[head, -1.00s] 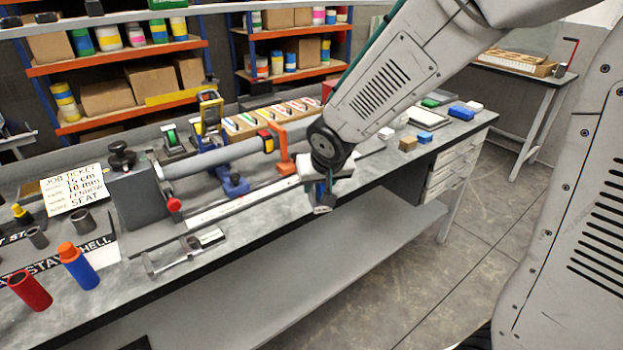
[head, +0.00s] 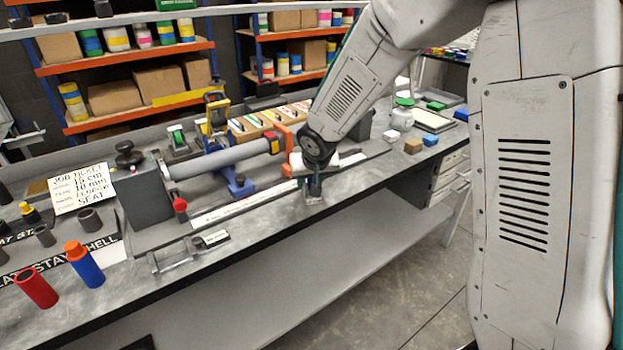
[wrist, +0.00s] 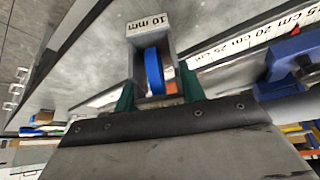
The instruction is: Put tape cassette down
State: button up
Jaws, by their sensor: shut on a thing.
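The tape cassette (wrist: 153,62) is a grey frame with a blue tape roll inside and a "10 mm" label on its end. My gripper (wrist: 157,92) is shut on it, with a green finger on each side in the wrist view. In the head view my gripper (head: 313,180) points down over the front part of the bench (head: 255,233), right of the blue-footed stand. The cassette (head: 314,194) shows only small and dark there. I cannot tell whether it touches the bench top.
A long grey tube (head: 225,157) lies in a fixture behind and left of my gripper. A centimetre scale (head: 240,209) runs along the bench. A yellow-brown block (head: 412,146) and a blue block (head: 430,139) sit to the right. A red tube (head: 37,289) stands far left.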

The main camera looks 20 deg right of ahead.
jog(key=shift+f, duration=0.2)
jog(key=o, duration=1)
jog(key=shift+o, duration=0.2)
jog(key=shift+r, duration=0.15)
jog(key=shift+s+r, duration=0.1)
jog(key=shift+r, duration=0.2)
jog(key=v, duration=1.1)
jog(key=s+d+r+g, duration=0.1)
jog(key=s+d+r, duration=0.1)
jog(key=s, duration=0.8)
jog(key=s+d+r+g, duration=0.2)
jog(key=s, duration=0.9)
jog(key=s+d+r+n+g, duration=0.1)
jog(key=s+d, duration=0.1)
jog(key=s, duration=0.9)
jog(key=shift+r+g, duration=0.4)
